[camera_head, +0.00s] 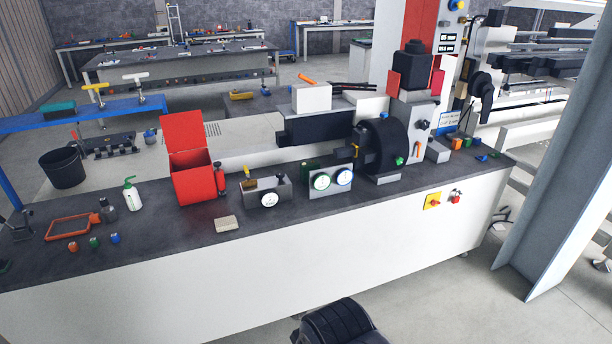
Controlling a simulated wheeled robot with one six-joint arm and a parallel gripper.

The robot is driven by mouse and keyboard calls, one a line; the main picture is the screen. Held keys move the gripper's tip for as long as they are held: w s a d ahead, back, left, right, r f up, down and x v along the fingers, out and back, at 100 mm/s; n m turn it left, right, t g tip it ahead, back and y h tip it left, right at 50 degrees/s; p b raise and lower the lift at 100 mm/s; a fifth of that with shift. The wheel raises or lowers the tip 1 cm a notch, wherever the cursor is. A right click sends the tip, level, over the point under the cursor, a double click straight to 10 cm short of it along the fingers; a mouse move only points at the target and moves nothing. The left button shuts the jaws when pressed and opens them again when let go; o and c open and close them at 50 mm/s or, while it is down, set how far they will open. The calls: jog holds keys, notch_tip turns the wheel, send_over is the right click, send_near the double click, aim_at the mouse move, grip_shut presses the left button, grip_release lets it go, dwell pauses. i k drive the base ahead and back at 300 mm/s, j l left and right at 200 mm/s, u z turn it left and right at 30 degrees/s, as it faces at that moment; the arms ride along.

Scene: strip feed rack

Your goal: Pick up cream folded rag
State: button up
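The cream folded rag (226,223) lies flat on the dark top of the workbench (330,205), close to its front edge. It is a small pale rectangle with nothing on top of it. A dark rounded part of my own arm shows at the bottom edge, in front of the bench and apart from the rag. My gripper is not in view.
Behind the rag stand an open red bin (193,184) and a grey box with a gauge (268,192). To the left are a white spray bottle (131,194), an orange frame (68,229) and small coloured pieces. The bench top around the rag is clear.

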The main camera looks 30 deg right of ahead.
aim_at(230, 223)
jog(key=i+z, duration=0.2)
jog(key=i, duration=0.45)
jog(key=i+z, duration=0.2)
jog(key=i, duration=0.45)
jog(key=i+j+z, duration=0.1)
jog(key=i+z, duration=0.15)
jog(key=i, duration=0.4)
